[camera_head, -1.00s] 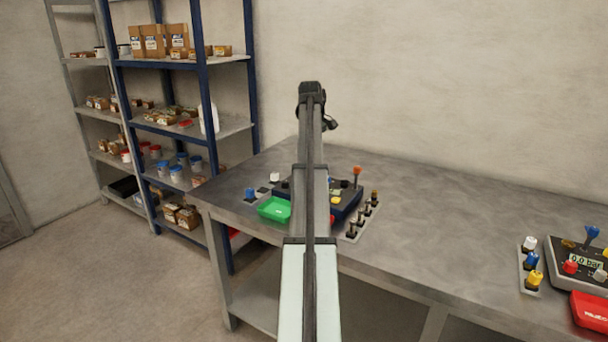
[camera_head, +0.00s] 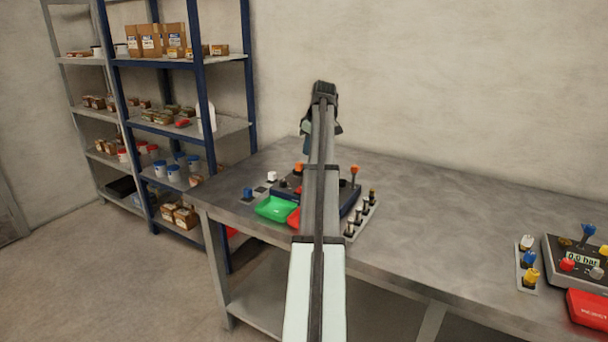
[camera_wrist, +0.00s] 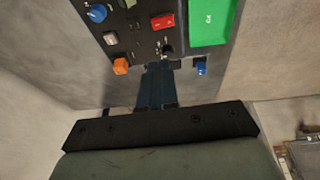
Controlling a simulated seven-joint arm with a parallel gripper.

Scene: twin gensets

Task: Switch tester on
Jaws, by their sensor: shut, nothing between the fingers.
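A dark control panel stands on the bench, with a green tray (camera_head: 276,207) at its front left; my arm hides part of it in the head view. In the wrist view the dark panel (camera_wrist: 137,38) carries a blue knob (camera_wrist: 97,13), a red part (camera_wrist: 163,21), an orange knob (camera_wrist: 121,66) and a small black toggle-like part (camera_wrist: 167,47). My gripper (camera_wrist: 161,65) is shut and empty. Its fingertips are close to the black part; I cannot tell whether they touch it. Whether this panel is the tester is not readable.
A second device (camera_head: 581,259) reading 0.0 bar stands at the right, with a red tray (camera_head: 588,310) and a strip of coloured knobs (camera_head: 528,262). A strip of several posts (camera_head: 360,219) is right of the left panel. The bench between is clear. Shelving (camera_head: 180,125) stands at the left.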

